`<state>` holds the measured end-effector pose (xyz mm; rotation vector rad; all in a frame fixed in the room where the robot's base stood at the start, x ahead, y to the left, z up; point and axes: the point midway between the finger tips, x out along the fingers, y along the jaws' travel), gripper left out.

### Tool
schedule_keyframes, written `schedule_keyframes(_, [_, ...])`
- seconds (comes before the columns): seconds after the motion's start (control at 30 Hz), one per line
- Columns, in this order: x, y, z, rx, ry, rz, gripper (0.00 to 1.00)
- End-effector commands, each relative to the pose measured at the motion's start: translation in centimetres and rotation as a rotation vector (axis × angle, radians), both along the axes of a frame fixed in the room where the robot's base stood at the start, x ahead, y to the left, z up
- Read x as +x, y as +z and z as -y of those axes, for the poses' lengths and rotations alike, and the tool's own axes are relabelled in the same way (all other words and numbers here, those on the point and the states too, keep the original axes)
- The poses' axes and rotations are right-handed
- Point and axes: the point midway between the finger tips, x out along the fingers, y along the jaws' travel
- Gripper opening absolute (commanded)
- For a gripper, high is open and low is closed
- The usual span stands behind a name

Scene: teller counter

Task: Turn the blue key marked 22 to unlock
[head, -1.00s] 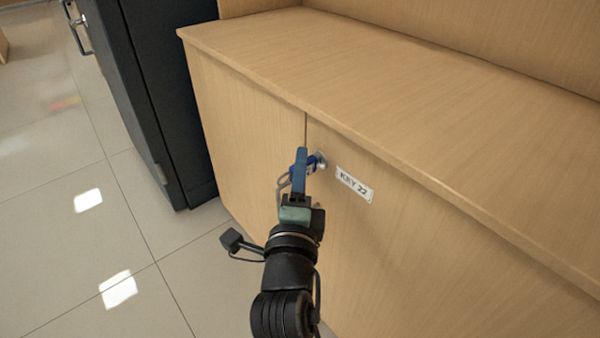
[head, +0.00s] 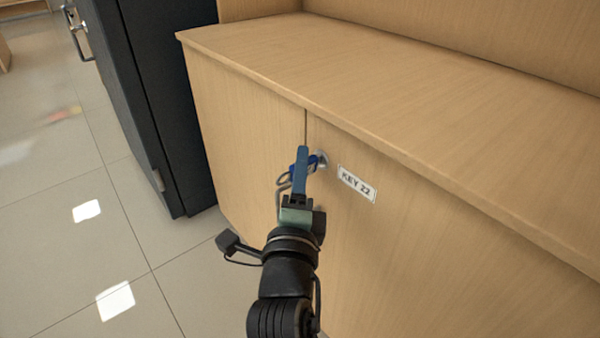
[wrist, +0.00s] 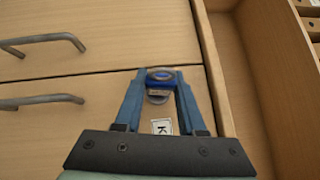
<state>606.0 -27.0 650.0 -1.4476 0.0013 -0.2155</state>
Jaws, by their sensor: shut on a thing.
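The blue key (head: 313,161) sits at the round metal lock (head: 321,160) near the top of the cabinet door, beside the door seam. In the wrist view the blue key (wrist: 160,78) lies between my blue fingertips, with the metal lock ring around it. My gripper (head: 301,160) is shut on the key; its fingers hide part of it in the head view. The white label reading KEY 22 (head: 357,183) is on the door to the right of the lock. In the wrist view the label (wrist: 162,127) shows partly between the fingers. Any number on the key is not readable.
The wooden counter top (head: 380,90) overhangs the door just above the lock. Metal bar handles (head: 284,190) are partly hidden behind my gripper. A dark cabinet (head: 160,90) stands at the left. The tiled floor (head: 60,235) is clear.

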Motion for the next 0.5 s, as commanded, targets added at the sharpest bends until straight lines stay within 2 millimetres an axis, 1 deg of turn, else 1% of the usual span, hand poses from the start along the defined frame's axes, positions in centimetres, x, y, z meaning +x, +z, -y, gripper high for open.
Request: schedule_keyframes(0.5, [0.03, -0.08, 0.22, 0.02, -0.004, 0.03, 0.0])
